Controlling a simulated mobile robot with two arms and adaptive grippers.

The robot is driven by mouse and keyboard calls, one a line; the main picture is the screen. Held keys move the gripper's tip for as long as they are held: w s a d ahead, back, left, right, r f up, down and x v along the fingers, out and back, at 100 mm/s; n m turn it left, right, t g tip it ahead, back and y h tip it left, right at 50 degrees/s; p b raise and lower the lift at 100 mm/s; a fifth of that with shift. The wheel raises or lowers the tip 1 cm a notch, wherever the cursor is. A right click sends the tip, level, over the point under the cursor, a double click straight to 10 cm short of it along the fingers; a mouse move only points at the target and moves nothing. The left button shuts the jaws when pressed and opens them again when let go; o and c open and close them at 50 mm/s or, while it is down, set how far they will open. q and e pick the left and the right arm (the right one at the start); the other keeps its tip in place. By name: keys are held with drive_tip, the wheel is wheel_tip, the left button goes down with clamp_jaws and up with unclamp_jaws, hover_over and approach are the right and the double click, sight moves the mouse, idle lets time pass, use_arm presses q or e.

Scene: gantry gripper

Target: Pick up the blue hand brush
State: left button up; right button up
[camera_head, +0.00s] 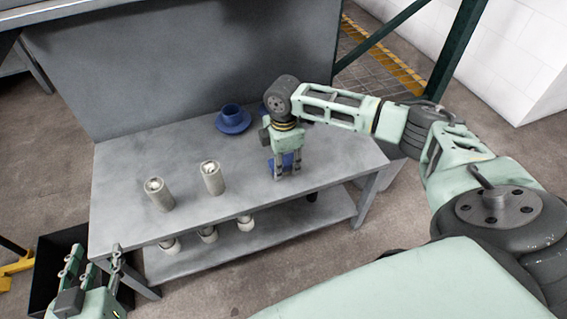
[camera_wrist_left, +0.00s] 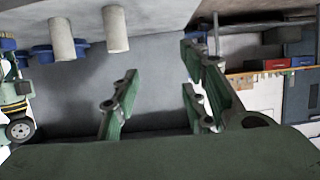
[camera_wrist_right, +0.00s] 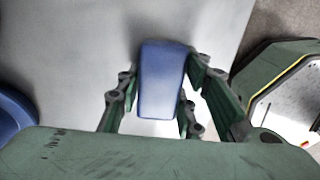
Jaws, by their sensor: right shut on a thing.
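The blue hand brush (camera_head: 272,162) is at the right part of the grey table, mostly hidden behind my right gripper (camera_head: 287,170). In the right wrist view the brush (camera_wrist_right: 161,85) shows as a blue block between the two fingers. My right gripper (camera_wrist_right: 155,110) is shut on it, pointing down at the tabletop. Whether the brush touches the table cannot be told. My left gripper (camera_head: 92,264) is at the lower left, off the table's front left corner. In the left wrist view its fingers (camera_wrist_left: 165,100) are apart with nothing between them.
Two grey cylinders (camera_head: 158,195) (camera_head: 212,178) stand on the table (camera_head: 125,175). Several white round items are on the lower shelf (camera_head: 270,228). A black bin (camera_head: 55,255) is at the lower left.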

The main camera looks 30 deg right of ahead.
sight(283, 160)
use_arm(q)
wheel_tip(283, 160, up, 5)
drive_tip(key=w+d+t+h+b, duration=0.1)
drive_tip(key=w+t, duration=0.1)
drive_tip(key=t, duration=0.1)
use_arm(e)
drive_tip(key=shift+r, duration=0.2)
wheel_tip(283, 160, up, 4)
drive_tip(key=shift+p, duration=0.85)
use_arm(q)
drive_tip(key=s+a+f+g+y+p, duration=0.1)
drive_tip(key=s+a+f+g+y, duration=0.15)
drive_tip(key=s+f+g, duration=0.6)
use_arm(e)
drive_tip(key=shift+s+r, duration=0.85)
drive_tip(key=shift+s, duration=0.2)
use_arm(q)
drive_tip(key=s+a+f+g+y+p, duration=0.1)
drive_tip(key=s+a+f+g+p, duration=0.2)
drive_tip(key=s+f, duration=0.3)
drive_tip(key=shift+s+a+n+g, duration=0.3)
drive_tip(key=shift+s+a+g, duration=0.3)
drive_tip(key=shift+s, duration=1.2)
use_arm(e)
drive_tip(key=s+r, duration=0.5)
drive_tip(key=s, duration=0.4)
drive_tip(key=shift+s+a+r, duration=0.2)
drive_tip(key=shift+s+a, duration=0.05)
drive_tip(key=shift+a, duration=0.15)
